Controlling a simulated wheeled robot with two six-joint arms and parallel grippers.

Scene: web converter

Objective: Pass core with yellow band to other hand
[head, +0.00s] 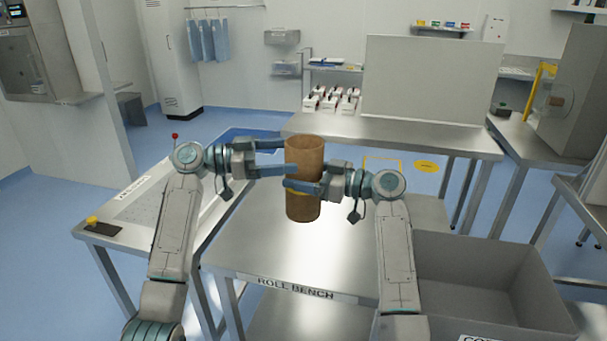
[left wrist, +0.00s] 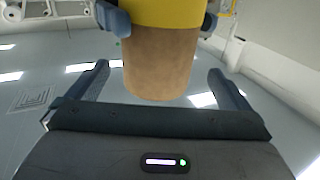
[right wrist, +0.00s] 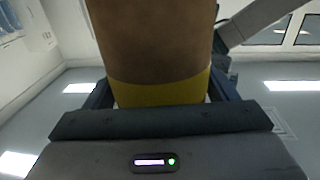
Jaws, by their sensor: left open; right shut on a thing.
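The brown core (head: 305,158) with a yellow band is held upright above the roll bench (head: 290,250). My right gripper (head: 300,188) is shut on it at the yellow band, from the right. The band also shows between the fingers in the right wrist view (right wrist: 160,92). My left gripper (head: 275,158) is open and comes from the left, its fingers at the core's upper part. In the left wrist view the core (left wrist: 160,65) lies between and beyond the open left fingers (left wrist: 155,90). Part of the band is hidden by the right fingers in the head view.
A grey bin (head: 490,260) stands at the right of the bench. A steel table (head: 400,137) with a pale panel (head: 430,80) and several small red-and-white items is behind. A side table (head: 130,230) is at the left. The roll bench top is clear.

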